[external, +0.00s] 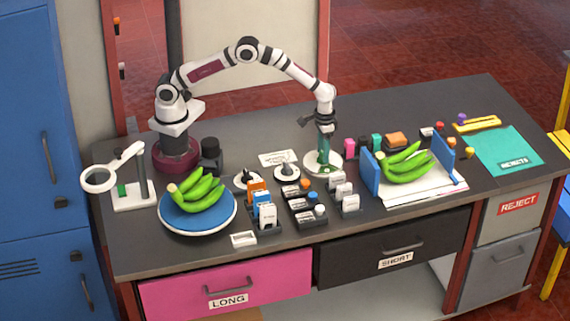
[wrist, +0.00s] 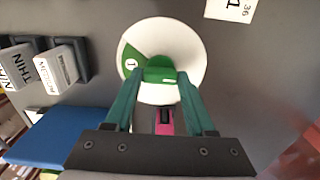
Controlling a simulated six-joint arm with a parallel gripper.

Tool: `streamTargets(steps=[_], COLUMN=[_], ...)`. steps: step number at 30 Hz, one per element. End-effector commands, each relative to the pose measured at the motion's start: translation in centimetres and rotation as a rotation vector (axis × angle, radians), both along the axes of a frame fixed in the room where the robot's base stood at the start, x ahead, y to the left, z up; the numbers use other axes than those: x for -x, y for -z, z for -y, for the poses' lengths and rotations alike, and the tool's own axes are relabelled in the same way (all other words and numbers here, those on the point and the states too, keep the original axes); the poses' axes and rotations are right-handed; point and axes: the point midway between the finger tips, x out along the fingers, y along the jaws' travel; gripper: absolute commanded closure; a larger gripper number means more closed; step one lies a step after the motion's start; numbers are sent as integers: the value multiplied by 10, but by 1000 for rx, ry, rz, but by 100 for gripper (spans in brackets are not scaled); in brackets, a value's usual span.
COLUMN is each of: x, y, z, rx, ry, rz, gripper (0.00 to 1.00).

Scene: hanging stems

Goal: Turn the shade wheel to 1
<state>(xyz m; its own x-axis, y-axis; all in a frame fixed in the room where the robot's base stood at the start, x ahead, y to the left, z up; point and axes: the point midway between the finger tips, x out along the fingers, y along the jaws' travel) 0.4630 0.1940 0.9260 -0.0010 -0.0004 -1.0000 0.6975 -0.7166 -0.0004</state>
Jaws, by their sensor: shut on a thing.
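The shade wheel is a white disc (wrist: 185,42) with a green wedge (wrist: 130,60) at its left side in the wrist view. A small white round mark on the wedge seems to read 1. A green grip piece (wrist: 160,74) stands at the disc's middle. My gripper (wrist: 161,80) is shut on this piece, a teal finger on each side. In the external view the white disc (external: 311,166) lies on the table, and my gripper (external: 324,155) points straight down onto it.
Two smaller dials (external: 287,172) sit left of the wheel. Label blocks (external: 265,213) stand in front. Green bananas lie on a blue plate (external: 175,222) at left and between blue walls (external: 369,172) at right. A white card (external: 278,158) lies behind the dials.

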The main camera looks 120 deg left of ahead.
Motion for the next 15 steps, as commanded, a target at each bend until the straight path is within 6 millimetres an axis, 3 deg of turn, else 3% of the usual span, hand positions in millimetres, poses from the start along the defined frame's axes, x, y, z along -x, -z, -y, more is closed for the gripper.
streamTargets(steps=[14,15], x=[-1,-1], y=[-1,-1], z=[-1,-1], rx=[-2,-2], ry=[-15,-15], rz=[5,5], gripper=[100,43])
